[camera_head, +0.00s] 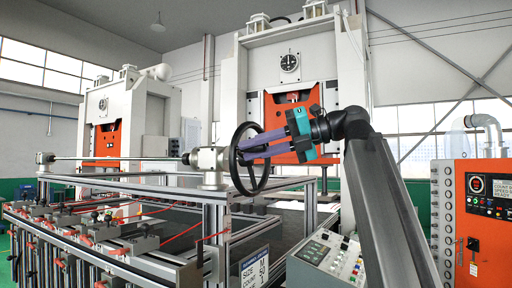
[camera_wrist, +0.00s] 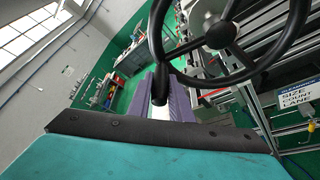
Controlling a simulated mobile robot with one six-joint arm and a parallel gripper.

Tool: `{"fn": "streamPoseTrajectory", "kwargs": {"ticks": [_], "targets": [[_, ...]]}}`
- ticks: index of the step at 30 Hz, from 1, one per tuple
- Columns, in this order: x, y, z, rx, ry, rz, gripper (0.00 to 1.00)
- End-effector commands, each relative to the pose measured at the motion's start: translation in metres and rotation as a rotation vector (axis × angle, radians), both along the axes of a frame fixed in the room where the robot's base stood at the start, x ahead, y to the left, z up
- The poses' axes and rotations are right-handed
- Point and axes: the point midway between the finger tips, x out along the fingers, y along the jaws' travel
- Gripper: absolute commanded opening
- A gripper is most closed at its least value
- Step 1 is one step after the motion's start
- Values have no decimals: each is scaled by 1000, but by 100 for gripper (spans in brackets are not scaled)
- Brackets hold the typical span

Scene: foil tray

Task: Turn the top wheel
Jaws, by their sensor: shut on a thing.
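The top wheel (camera_head: 234,171) is a black spoked handwheel on the end of a horizontal shaft, above the metal frame. It also shows at the upper right of the wrist view (camera_wrist: 300,32), with its hub and spokes. My gripper (camera_head: 246,146) has a teal body and purple fingers, and it reaches in from the right to the wheel's upper part. In the wrist view the purple fingers lie around a short dark handle (camera_wrist: 159,88) at the wheel's rim, and the gripper is shut on it. The fingertips are partly hidden by the handle and rim.
The shaft (camera_head: 115,158) runs left from the wheel's grey mount. A metal frame (camera_head: 215,235) with clamps and red hoses stands below. A control panel (camera_head: 325,262) sits below my arm, and an orange cabinet (camera_head: 486,235) stands at the right. Presses stand behind.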

Motion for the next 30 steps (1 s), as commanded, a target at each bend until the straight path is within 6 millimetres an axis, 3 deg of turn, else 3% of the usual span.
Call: {"fn": "streamPoseTrajectory", "kwargs": {"ticks": [7, 8, 11, 23, 30], "targets": [[-1, -1, -1, -4, 2, 2, 0], [-1, -1, -1, -3, 2, 2, 24], [-1, -1, -1, -2, 2, 1, 37], [-1, -3, 1, 0, 1, 0, 37], [-4, -19, 7, 1, 1, -3, 37]]}}
